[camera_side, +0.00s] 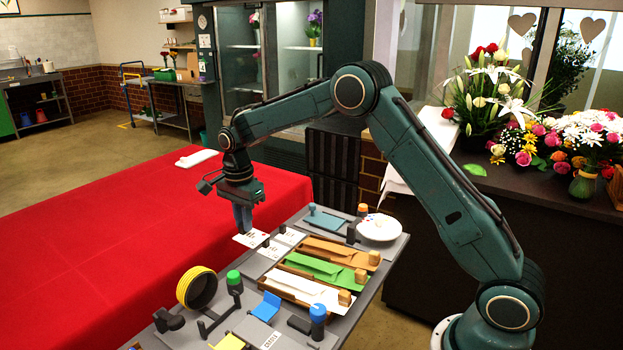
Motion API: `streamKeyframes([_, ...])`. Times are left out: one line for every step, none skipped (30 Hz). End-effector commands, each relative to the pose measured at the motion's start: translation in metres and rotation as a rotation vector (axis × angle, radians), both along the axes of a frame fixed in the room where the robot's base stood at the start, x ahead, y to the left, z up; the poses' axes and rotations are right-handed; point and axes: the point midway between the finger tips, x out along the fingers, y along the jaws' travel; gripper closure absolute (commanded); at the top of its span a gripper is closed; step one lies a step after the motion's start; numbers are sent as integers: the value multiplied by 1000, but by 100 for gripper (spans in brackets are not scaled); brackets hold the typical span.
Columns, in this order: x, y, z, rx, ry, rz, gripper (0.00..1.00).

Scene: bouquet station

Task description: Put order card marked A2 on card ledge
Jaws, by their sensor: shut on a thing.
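My gripper (242,218) points down over the left edge of the grey work table, beside the red cloth. It is shut on a white order card (251,239), which shows flat just below the fingers. Dark marks show on the card, but they are too small to read as A2. Two more white cards, a far one (290,236) and a near one (273,250), lie on the table just right of the held card. I cannot tell which part of the table is the card ledge.
Trays with an orange sleeve (325,252), a green sleeve (312,267) and white sheets (305,287) lie to the right. A white dish (379,227) stands behind them. A yellow tape roll (197,288) and a green-topped post (234,279) stand in front. The red cloth (130,240) is mostly clear.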

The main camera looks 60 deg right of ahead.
Motion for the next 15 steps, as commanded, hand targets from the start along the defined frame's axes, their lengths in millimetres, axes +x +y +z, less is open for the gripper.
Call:
streamKeyframes([0, 0, -1, 0, 1, 0, 100])
streamKeyframes([0, 0, -2, 0, 1, 0, 100])
streamKeyframes([0, 0, -3, 0, 1, 0, 100])
streamKeyframes([0, 0, -3, 0, 1, 0, 100])
streamKeyframes([0, 0, -5, 0, 0, 0, 100])
streamKeyframes([0, 0, -6, 0, 0, 0, 100])
streamKeyframes([0, 0, -7, 0, 0, 0, 100])
streamKeyframes([0, 0, -9, 0, 0, 0, 100])
streamKeyframes([0, 0, -11, 0, 0, 0, 100])
streamKeyframes([0, 0, -13, 0, 1, 0, 100])
streamKeyframes([0, 0, -14, 0, 1, 0, 100])
streamKeyframes([0, 0, -17, 0, 1, 1, 100])
streamKeyframes([0, 0, -19, 0, 1, 0, 100])
streamKeyframes([0, 0, -21, 0, 1, 1, 100])
streamKeyframes([0, 0, -24, 0, 2, 1, 100])
